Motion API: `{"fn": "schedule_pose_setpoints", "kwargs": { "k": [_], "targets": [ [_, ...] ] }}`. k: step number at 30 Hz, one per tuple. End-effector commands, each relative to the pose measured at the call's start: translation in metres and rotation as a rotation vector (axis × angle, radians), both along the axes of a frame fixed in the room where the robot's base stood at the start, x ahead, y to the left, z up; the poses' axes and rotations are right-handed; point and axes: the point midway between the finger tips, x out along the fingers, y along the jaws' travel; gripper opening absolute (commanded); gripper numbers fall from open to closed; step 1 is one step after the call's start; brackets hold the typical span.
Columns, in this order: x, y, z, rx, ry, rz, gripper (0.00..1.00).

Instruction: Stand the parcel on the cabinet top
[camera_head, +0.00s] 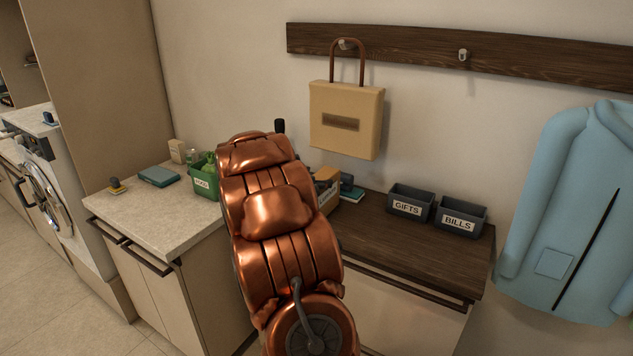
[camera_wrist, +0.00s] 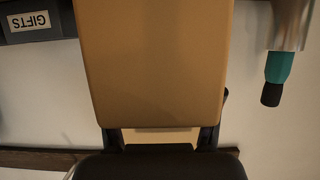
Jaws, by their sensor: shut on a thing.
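The parcel (camera_wrist: 155,60), a plain tan box, fills the middle of the wrist view. My gripper (camera_wrist: 160,137) is shut on it, with dark fingers at its left and right edges. In the head view my copper arm hides the gripper and most or all of the parcel. A pale stone cabinet top (camera_head: 145,205) is left of my arm. A dark wood cabinet top (camera_head: 415,245) is to the right. I cannot tell which one the task means, or whether the parcel touches anything.
On the wood top are GIFTS (camera_head: 408,201) and BILLS (camera_head: 460,217) bins. A tan bag (camera_head: 346,105) hangs above it, and a blue coat (camera_head: 575,220) to the right. A green bin (camera_head: 203,180) and teal book (camera_head: 159,176) are on the stone top, whose front is clear.

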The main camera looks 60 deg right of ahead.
Motion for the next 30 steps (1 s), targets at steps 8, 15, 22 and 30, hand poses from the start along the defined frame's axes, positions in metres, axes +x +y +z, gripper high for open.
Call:
{"fn": "schedule_pose_setpoints", "kwargs": {
  "k": [8, 15, 22, 30],
  "targets": [
    [0.0, 0.0, -0.001, -0.001, 0.0, 0.0, 0.84],
    [0.0, 0.0, -0.002, 0.0, 0.0, 0.0, 0.89],
    [0.0, 0.001, 0.002, 0.0, -0.001, 0.001, 0.89],
    [0.0, 0.031, 0.012, 0.002, -0.001, 0.003, 0.89]
  ]
}}
